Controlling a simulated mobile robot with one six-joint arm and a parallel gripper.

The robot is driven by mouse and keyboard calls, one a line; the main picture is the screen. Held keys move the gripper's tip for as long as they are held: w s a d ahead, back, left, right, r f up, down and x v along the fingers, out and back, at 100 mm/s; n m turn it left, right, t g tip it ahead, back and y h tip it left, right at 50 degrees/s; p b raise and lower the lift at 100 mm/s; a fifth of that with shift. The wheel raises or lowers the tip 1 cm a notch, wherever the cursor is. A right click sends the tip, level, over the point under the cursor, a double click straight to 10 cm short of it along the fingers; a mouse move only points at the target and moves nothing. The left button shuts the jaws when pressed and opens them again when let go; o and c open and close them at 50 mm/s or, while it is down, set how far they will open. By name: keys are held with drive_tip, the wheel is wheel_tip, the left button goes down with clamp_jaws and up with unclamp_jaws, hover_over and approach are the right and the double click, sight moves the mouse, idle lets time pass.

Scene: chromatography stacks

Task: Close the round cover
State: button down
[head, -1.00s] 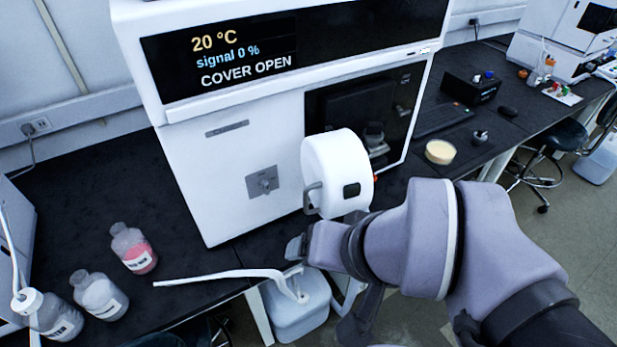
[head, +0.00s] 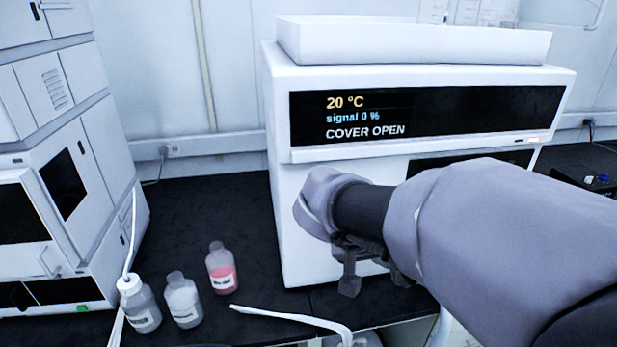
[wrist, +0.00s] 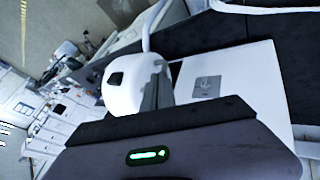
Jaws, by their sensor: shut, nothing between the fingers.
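The round cover (wrist: 128,92) is a white drum with a small dark window. It stands out from the white instrument's front in the wrist view; my arm hides it in the head view. The instrument (head: 295,225) has a display (head: 365,115) reading "20 °C", "signal 0 %" and "COVER OPEN". My gripper (head: 349,284) is low in front of the instrument, partly hidden by my own arm. In the wrist view my shut, empty gripper (wrist: 157,93) overlaps the edge of the cover. I cannot tell whether they touch.
Several bottles, one with pink liquid (head: 221,270), stand left of the instrument on the black bench (head: 215,200). A stacked white instrument (head: 60,165) stands at far left. A white tube (head: 290,318) runs along the bench's front edge. A white tray (head: 415,42) tops the instrument.

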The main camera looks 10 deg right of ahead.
drive_tip(key=d+f+b, duration=0.1)
drive_tip(key=d+f, duration=0.1)
drive_tip(key=d, duration=0.3)
drive_tip(key=shift+w+d+f, duration=0.15)
drive_tip(key=shift+d+f, duration=0.05)
drive_tip(key=shift+d, duration=0.1)
drive_tip(key=shift+d, duration=0.1)
